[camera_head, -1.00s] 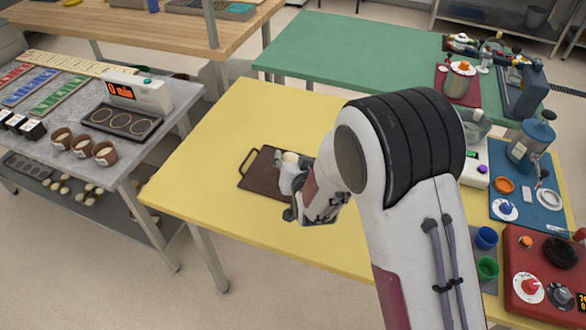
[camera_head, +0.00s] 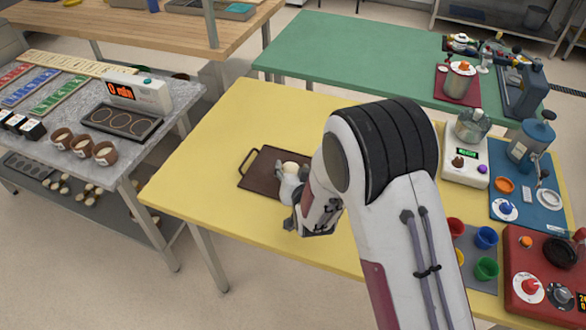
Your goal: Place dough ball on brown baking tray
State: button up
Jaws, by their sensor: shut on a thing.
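A brown baking tray (camera_head: 259,176) with a handle at its left end lies on the yellow table. A pale dough ball (camera_head: 291,167) shows at the tip of my gripper (camera_head: 290,180), over the right part of the tray. My gripper is shut on the dough ball. My gripper and arm hide the tray's right end. I cannot tell whether the ball touches the tray.
The yellow table (camera_head: 215,150) is clear left of and behind the tray. A scale-like device (camera_head: 466,162), a blue mat (camera_head: 543,208), colored cups (camera_head: 486,237) and a red panel (camera_head: 530,250) stand right. A grey counter (camera_head: 75,130) is at left.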

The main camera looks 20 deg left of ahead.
jog(key=o, duration=1)
jog(key=shift+r, duration=0.1)
jog(key=shift+v, duration=6)
jog(key=shift+d, duration=0.15)
jog(key=s+d+r+m+g+h, duration=0.1)
jog(key=d+r+h, duration=0.1)
jog(key=d+r, duration=0.6)
jog(key=s+d+r+m+g+h, duration=0.1)
jog(key=s+d+r, duration=0.1)
jog(key=d+r, duration=0.65)
jog(key=s+d+g+h, duration=0.1)
jog(key=s+d, duration=0.5)
jog(key=s+d+r+g+h, duration=0.1)
jog(key=s+d, duration=0.5)
jog(key=s, duration=0.1)
jog(key=s+d+r+m+g+h, duration=0.1)
jog(key=s+d, duration=0.5)
jog(key=s, duration=0.1)
jog(key=shift+d+r, duration=0.25)
